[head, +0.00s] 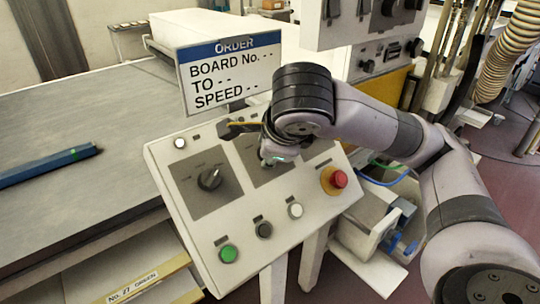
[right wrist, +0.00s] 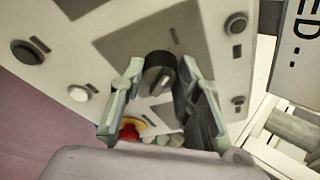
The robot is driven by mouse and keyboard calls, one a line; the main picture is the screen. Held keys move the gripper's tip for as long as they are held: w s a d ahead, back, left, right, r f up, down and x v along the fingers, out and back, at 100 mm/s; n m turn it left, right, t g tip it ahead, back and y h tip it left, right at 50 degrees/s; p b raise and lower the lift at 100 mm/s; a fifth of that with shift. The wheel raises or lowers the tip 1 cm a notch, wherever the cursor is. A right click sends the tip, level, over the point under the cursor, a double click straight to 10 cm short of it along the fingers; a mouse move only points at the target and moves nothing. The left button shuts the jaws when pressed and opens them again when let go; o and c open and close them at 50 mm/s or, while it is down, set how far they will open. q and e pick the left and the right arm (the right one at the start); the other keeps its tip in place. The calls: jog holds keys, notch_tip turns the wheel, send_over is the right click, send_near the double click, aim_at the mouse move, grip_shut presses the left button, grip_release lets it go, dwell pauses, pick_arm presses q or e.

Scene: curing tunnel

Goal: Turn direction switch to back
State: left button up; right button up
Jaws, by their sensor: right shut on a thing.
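A sloping pale control panel (head: 180,225) stands in the middle of the head view. My right gripper (head: 268,154) is over the panel's upper middle, reaching in from the right. In the right wrist view, a black rotary switch knob (right wrist: 160,72) with a light pointer mark lies between the two fingers of this gripper (right wrist: 160,66), which is shut on it. In the head view the gripper and arm hide this knob. Another rotary knob (head: 210,180) sits on a dark plate to its left, apart from the gripper. Switch labels are too small to read. My left gripper is not in view.
A red emergency button (head: 339,179) is at the panel's right. Green (head: 228,253), dark (head: 264,230) and white (head: 296,210) buttons line its lower edge. An order sign (head: 228,75) stands behind. A blue bar (head: 48,165) lies on the table at left.

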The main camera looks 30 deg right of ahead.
jog(key=shift+n, duration=0.3)
dwell(0.4)
jog(key=o, duration=1.2)
jog(key=shift+c, duration=0.2)
jog(key=shift+s+a+r, duration=0.15)
jog(key=shift+s+r, duration=0.15)
jog(key=shift+r, duration=0.25)
jog(key=v, duration=1)
jog(key=shift+s+a, duration=0.15)
jog(key=shift+s, duration=0.25)
jog(key=shift+r, duration=0.25)
